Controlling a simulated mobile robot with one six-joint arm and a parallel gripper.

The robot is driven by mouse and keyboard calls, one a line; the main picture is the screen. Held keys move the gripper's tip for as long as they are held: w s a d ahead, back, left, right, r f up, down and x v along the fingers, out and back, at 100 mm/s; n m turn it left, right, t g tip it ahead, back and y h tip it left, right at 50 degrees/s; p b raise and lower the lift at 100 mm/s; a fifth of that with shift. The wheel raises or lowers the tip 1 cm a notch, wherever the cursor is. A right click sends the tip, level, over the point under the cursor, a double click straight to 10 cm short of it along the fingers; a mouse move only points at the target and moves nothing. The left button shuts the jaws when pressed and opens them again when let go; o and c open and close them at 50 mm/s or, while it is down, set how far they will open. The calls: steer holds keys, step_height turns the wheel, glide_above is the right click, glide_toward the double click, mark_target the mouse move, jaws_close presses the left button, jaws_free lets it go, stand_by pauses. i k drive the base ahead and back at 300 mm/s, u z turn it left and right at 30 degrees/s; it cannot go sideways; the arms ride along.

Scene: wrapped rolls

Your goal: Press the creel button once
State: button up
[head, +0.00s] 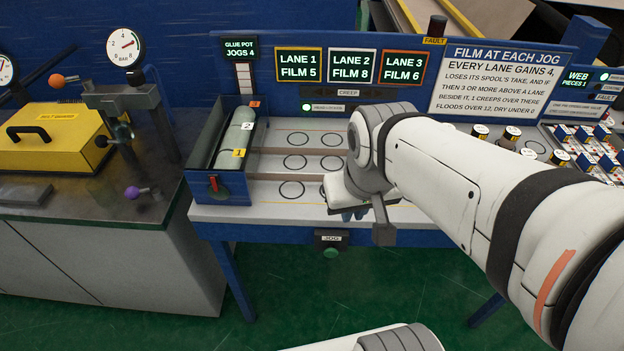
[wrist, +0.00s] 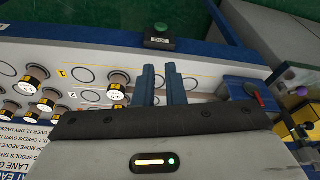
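No button in view reads "creel". A green round button (head: 331,253) on a dark box labelled JOG hangs on the front edge of the blue-framed table. It also shows in the wrist view (wrist: 161,28), beyond my fingertips. My gripper (head: 354,214) is over the table's front part, above and to the right of the button and apart from it. In the wrist view its two blue fingers (wrist: 160,68) point towards the JOG box, with a narrow empty gap between them. My wrist hides part of the table's marked circles.
A glue pot tray (head: 203,165) with a grey roll and numbered tags stands at the table's left. Lane displays (head: 351,66) read 5, 8 and 6. Several dark spools (head: 479,132) stand at right. A yellow case (head: 55,137) is on the left bench. Floor before the button is clear.

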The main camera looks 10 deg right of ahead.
mark_target(330, 252)
steer(key=z, duration=1.2)
steer(key=k, duration=1)
steer(key=u, duration=0.7)
